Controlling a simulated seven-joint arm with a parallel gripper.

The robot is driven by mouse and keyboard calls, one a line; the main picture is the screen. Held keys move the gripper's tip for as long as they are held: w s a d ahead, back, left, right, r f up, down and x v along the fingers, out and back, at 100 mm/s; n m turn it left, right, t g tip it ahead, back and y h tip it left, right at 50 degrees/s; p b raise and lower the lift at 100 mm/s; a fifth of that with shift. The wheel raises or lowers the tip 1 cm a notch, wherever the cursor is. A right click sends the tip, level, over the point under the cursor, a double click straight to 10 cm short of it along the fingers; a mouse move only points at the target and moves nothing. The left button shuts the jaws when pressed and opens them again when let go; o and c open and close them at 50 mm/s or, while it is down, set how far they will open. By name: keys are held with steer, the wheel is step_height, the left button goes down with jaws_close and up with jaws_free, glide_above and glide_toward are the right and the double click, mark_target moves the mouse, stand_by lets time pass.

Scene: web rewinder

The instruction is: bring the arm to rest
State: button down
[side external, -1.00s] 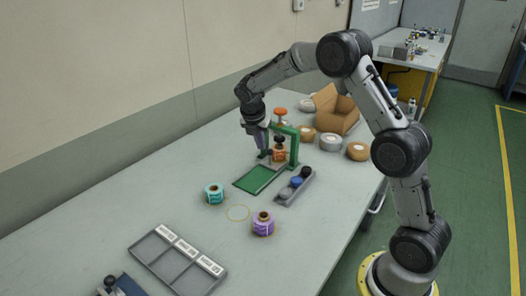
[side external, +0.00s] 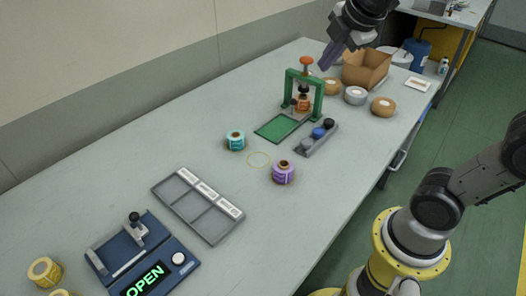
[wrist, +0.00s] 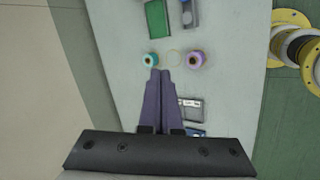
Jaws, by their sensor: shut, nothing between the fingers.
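My gripper (side external: 330,58) is in the upper part of the side external view, high above the far half of the table, with its purple fingers pointing down and to the left. In the wrist view my gripper (wrist: 158,73) has its two fingers together at the tips, shut and empty. The grey table (side external: 180,130) lies below it, and nothing touches the fingers. The upper part of my arm is cut off by the frame edge in the side external view.
A green press frame (side external: 318,95) holds an orange spool (side external: 302,104). Teal (side external: 236,141) and purple (side external: 283,173) spools stand nearer. A grey sorting tray (side external: 198,205) and a blue device reading OPEN (side external: 142,256) lie in front. A cardboard box (side external: 366,70) stands behind.

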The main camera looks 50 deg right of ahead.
steer(key=s+a+f+m+y, duration=0.1)
steer(key=s+a+f+m, duration=0.1)
steer(key=s+f+m, duration=0.2)
steer(key=s+a+f+m+y, duration=0.1)
steer(key=s+a+f+m, duration=0.2)
steer(key=s+m, duration=0.6)
steer(key=shift+s+a+f+m+y, duration=0.2)
steer(key=shift+s+f+m+y, duration=0.15)
steer(key=shift+f+m, duration=0.3)
